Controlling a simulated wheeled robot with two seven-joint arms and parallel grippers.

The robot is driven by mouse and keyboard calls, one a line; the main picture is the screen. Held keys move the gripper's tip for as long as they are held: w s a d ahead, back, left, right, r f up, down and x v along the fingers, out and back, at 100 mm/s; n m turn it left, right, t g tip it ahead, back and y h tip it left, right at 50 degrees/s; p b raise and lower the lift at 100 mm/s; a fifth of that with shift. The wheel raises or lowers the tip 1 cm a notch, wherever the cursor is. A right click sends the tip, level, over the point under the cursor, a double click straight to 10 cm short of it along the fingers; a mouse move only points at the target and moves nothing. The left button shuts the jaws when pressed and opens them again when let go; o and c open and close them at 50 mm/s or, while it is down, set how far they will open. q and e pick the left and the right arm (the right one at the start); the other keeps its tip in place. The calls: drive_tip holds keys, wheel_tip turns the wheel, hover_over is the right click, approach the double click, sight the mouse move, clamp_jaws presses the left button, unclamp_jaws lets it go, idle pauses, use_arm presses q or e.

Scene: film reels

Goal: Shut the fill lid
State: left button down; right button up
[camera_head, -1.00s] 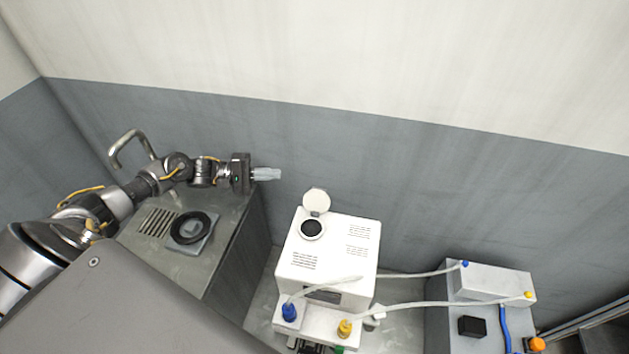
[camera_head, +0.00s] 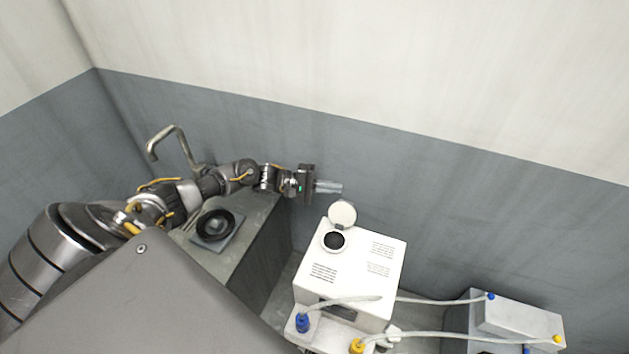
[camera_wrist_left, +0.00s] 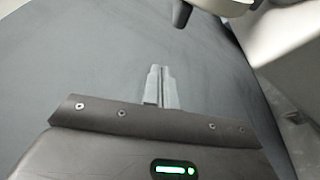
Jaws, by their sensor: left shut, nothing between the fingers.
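The fill lid (camera_head: 342,214) is a round white flap on top of the white machine (camera_head: 352,270). It stands open, tilted up behind the dark round fill opening (camera_head: 334,240). My left gripper (camera_head: 340,187) is shut and empty, pointing right, just above and behind the raised lid in the head view, apparently apart from it. In the left wrist view its closed fingers (camera_wrist_left: 160,88) point at the grey wall, and a pale rounded piece shows at the top edge. My right gripper is in neither view.
A grey counter (camera_head: 262,250) with a black ring (camera_head: 215,226) and a curved metal tap (camera_head: 172,140) stands left of the machine. White hoses (camera_head: 432,301) run to a white box (camera_head: 515,317) at right. The grey wall is close behind.

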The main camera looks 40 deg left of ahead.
sight(344, 212)
use_arm(q)
drive_tip(key=s+d+p, duration=0.1)
drive_tip(key=s+d+r+p, duration=0.1)
drive_tip(key=s+p, duration=0.1)
drive_tip(key=shift+d, duration=0.2)
drive_tip(key=shift+w, duration=0.1)
idle(0.3)
